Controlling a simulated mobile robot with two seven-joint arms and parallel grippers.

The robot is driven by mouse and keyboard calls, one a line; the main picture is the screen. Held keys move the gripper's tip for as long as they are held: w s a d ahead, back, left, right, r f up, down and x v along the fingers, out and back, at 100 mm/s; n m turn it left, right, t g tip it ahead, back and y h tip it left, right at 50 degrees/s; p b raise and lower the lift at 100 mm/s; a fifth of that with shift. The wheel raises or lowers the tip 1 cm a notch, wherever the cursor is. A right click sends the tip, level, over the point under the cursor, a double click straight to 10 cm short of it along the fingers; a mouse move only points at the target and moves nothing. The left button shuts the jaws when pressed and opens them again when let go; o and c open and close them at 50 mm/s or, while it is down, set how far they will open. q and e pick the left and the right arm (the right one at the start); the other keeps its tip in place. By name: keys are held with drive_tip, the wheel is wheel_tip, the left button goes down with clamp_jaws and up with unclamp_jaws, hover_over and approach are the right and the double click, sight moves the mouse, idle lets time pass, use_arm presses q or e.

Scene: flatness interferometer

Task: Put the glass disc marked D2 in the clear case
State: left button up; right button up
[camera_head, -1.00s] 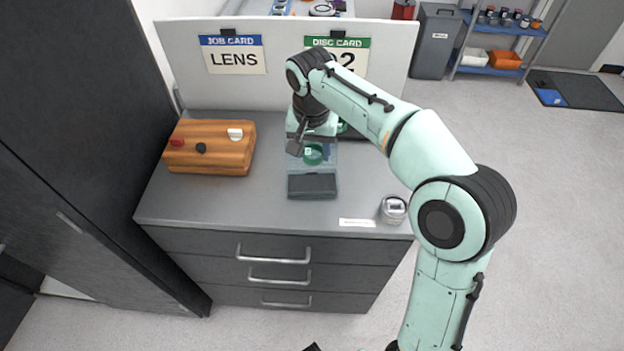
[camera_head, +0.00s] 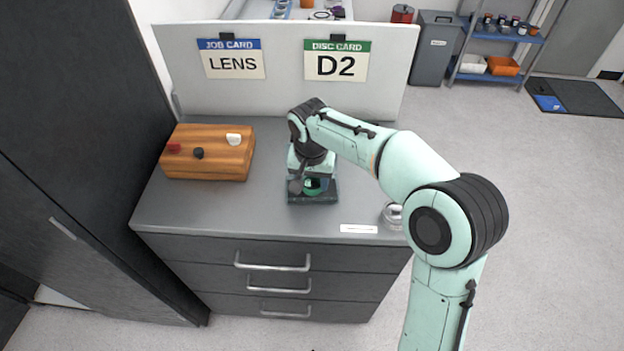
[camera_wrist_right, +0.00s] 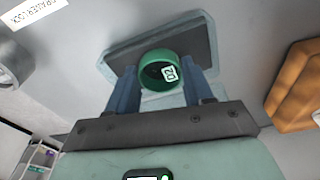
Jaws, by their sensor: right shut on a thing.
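The green glass disc (camera_head: 314,186) is held in my right gripper (camera_head: 312,187). In the right wrist view the disc (camera_wrist_right: 158,66) carries a white label reading D2. The gripper's two blue fingers (camera_wrist_right: 160,85) are shut on its sides. The clear case (camera_head: 331,198) lies on the grey bench top, under the gripper. Its dark pad (camera_wrist_right: 196,37) shows behind the disc in the wrist view, with a clear rim around it. I cannot tell whether the disc touches the pad. My arm hides the case's back part. My left gripper is out of view.
A wooden block (camera_head: 210,165) with small red, black and white pieces stands left on the bench. A silver round container (camera_head: 393,215) and a white label strip (camera_head: 358,229) are near the front right edge. A panel with LENS and D2 cards (camera_head: 337,61) stands behind.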

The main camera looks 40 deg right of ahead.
sight(311, 189)
drive_tip(key=o, duration=1)
drive_tip(key=shift+f, duration=0.1)
drive_tip(key=shift+o, duration=0.2)
drive_tip(key=shift+r, duration=0.6)
wheel_tip(311, 189, up, 11)
drive_tip(key=s+a+p, duration=0.1)
drive_tip(key=p, duration=0.1)
